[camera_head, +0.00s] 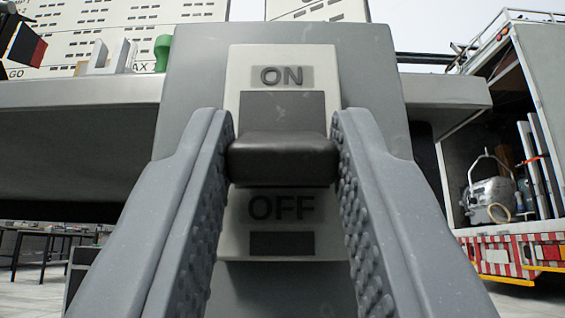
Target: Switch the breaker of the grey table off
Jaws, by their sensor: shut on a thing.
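The breaker (282,215) is a pale plate with ON at the top and OFF below, mounted on a grey box at the front of the grey table (80,92). Its dark switch lever (282,158) juts out between the two words, just above OFF. A dark slot shows above the lever, under ON, and a dark patch shows below OFF. My gripper (282,145) is in front of the plate, with one finger on each side of the lever. It is shut on the lever, and the textured finger pads touch its left and right ends.
A green object (162,52) and pale blocks (112,56) stand on the tabletop at the left. A truck (515,160) with an open side compartment stands at the right, holding a metal lamp-like unit (490,192). Dark tables (45,240) are far back at lower left.

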